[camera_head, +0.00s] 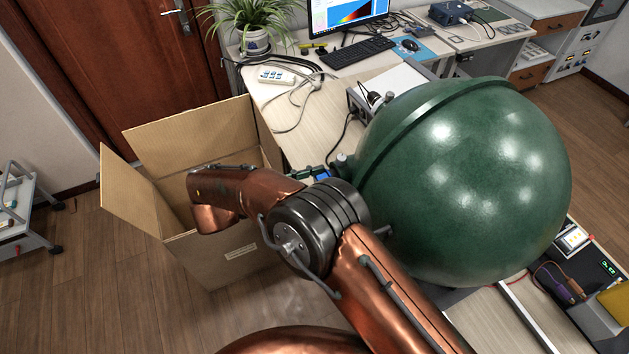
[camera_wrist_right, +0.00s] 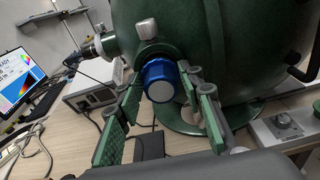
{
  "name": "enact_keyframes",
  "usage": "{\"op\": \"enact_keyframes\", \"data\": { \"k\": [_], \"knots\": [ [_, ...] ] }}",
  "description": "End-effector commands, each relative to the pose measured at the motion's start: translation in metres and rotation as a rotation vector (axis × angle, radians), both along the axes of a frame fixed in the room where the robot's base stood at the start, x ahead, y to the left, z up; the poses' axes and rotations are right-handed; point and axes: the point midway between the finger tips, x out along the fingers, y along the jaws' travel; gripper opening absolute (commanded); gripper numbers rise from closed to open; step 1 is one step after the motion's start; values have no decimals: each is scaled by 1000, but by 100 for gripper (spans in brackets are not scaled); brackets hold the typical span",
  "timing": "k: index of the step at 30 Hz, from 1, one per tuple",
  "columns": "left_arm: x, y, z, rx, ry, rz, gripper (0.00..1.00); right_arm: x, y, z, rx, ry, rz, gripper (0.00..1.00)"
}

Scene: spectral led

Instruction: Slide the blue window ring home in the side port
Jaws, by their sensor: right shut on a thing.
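The green sphere (camera_head: 470,180) stands on the bench, with a raised band around it. In the right wrist view its side wall (camera_wrist_right: 245,50) fills the upper right. The blue window ring (camera_wrist_right: 160,80) is there against the sphere's side, under a silver knob; a blue sliver of it (camera_head: 322,175) shows in the head view. My right gripper (camera_wrist_right: 163,84), with green-padded fingers, is shut on the ring, one finger on each side. The side port is hidden behind the ring, so I cannot tell how deep it sits. My left gripper is not in view.
An open cardboard box (camera_head: 217,255) stands on the floor at the left, below my right arm. The bench holds a plant (camera_head: 255,35), a keyboard (camera_head: 357,54), a monitor and loose cables. A white instrument box (camera_wrist_right: 92,88) stands left of the ring.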

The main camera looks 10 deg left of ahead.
Motion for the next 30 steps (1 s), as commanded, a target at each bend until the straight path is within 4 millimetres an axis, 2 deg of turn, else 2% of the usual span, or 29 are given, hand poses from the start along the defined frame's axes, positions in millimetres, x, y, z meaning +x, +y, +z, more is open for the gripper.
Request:
{"op": "enact_keyframes", "data": {
  "k": [8, 30],
  "knots": [
    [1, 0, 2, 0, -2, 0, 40, 5, -7, 1, 0, -2, 0, 0],
    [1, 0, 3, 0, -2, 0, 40, 5, -7, 0, 1, -1, -1, 0]
  ]
}}
